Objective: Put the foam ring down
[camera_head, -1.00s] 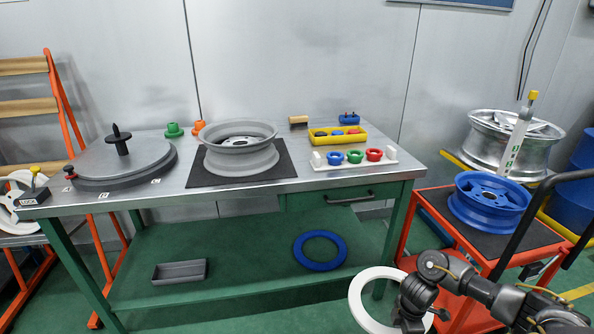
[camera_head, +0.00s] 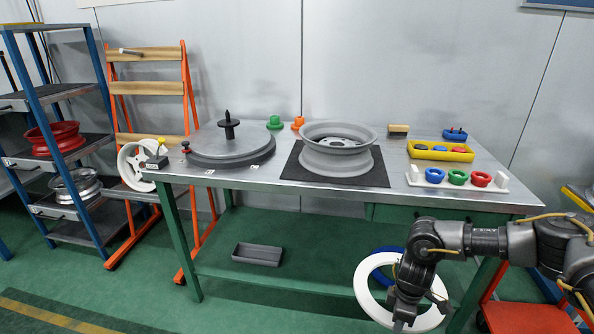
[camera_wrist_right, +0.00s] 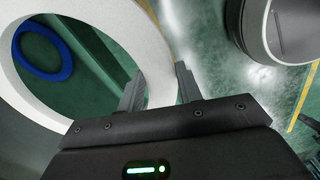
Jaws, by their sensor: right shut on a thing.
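The white foam ring (camera_head: 360,284) is in the air in front of the workbench, low at the right of the head view. My right gripper (camera_head: 402,318) is shut on its rim. In the right wrist view the ring's pale band (camera_wrist_right: 146,42) runs between the two fingers of the gripper (camera_wrist_right: 159,88). In the head view the gripper hides part of the ring's right side. My left gripper is not in view.
The workbench (camera_head: 240,183) holds a grey turntable (camera_head: 232,150), a wheel rim (camera_head: 338,160) on a dark mat and a yellow tray (camera_head: 465,155). A blue ring (camera_head: 384,257) and a grey tray (camera_head: 258,254) lie on the lower shelf. A blue shelf rack (camera_head: 95,215) stands left.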

